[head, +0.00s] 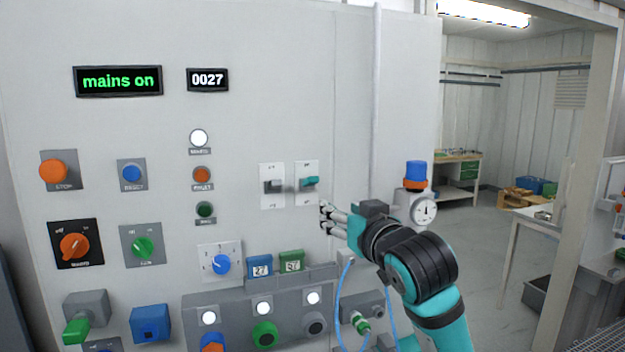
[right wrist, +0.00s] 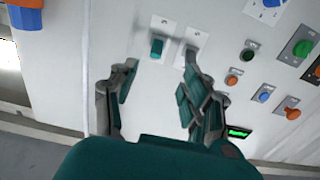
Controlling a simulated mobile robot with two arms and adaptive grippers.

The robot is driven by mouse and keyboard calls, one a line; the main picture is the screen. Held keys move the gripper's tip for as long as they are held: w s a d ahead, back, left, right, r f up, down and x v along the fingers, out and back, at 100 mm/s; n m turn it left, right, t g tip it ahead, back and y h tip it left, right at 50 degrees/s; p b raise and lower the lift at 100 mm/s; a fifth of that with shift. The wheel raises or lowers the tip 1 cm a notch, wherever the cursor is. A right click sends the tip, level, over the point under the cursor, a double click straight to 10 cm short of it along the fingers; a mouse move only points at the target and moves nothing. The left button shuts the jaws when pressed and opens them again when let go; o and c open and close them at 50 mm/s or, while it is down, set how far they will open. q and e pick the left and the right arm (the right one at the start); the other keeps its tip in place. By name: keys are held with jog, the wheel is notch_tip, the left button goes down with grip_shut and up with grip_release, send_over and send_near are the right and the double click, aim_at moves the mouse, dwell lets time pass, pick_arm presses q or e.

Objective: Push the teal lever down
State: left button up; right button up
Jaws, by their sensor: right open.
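The teal lever (head: 310,182) is on a white switch plate on the grey panel, to the right of a similar plate with a dark grey lever (head: 272,186). It sticks out from the plate, about level or tilted slightly up. My right gripper (head: 326,216) is just below and to the right of it, apart from it. In the right wrist view the teal lever (right wrist: 157,47) shows beyond the gap between the spread fingers (right wrist: 160,72), with nothing held. My left gripper is out of view.
The panel carries a "mains on" display (head: 118,81), a "0027" counter (head: 207,79), and several buttons and knobs. Blue and green tags (head: 260,267) sit below the levers. A gauge (head: 424,211) with a blue-topped fitting stands to the right, beside my arm.

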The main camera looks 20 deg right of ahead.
aim_at(314, 180)
jog(key=w+p, duration=0.2)
jog(key=w, duration=0.3)
jog(key=w+r+p, duration=0.1)
jog(key=w+p, duration=0.2)
jog(key=w, duration=0.2)
jog(key=w+r+p, duration=0.1)
jog(key=w+p, duration=0.1)
jog(key=w, duration=0.4)
jog(key=shift+w+a+r, duration=0.1)
jog(key=shift+a+r, duration=0.05)
jog(key=shift+r, duration=0.05)
jog(key=shift+w+f+p, duration=0.15)
jog(key=shift+w+p, duration=0.15)
jog(key=shift+w, duration=0.25)
grip_shut()
